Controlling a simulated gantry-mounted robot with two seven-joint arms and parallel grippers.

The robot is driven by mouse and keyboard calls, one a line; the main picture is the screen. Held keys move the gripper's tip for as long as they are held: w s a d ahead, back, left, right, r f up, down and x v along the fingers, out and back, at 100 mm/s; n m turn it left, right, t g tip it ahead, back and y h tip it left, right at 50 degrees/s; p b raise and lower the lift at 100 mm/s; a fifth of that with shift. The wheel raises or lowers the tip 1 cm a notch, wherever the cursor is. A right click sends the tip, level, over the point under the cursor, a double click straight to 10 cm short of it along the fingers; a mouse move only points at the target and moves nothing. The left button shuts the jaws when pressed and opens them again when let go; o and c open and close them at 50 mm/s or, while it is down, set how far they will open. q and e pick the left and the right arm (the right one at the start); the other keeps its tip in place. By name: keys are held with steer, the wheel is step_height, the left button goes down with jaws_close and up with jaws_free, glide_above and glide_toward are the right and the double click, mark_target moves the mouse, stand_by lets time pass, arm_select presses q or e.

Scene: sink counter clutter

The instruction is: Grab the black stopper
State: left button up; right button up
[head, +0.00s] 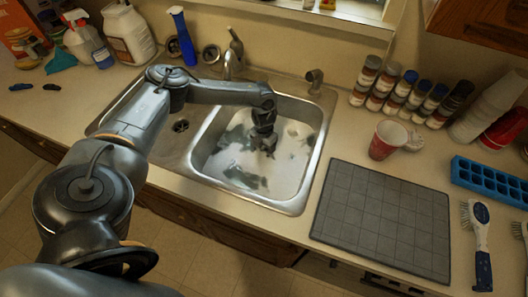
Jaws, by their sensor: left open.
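My left gripper (264,150) hangs fingers-down inside the right basin of the steel sink (205,197), low over the basin floor. It is open, and nothing clearly shows between its fingers. Dark patches show on the basin floor around and below it; I cannot tell whether one of them is the black stopper. The gripper and forearm hide part of the basin. The left basin has a dark round drain (181,126). My right gripper is not in view.
A faucet (233,55) stands behind the sink. Bottles, including a blue one (184,38), stand at the back left. To the right are a dark grid mat (382,220), a red cup (386,140), several small jars, a blue tray (490,181) and a brush (481,245).

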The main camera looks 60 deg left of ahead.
arm_select(q)
steer(key=c, duration=1.1)
steer(key=shift+r, duration=0.15)
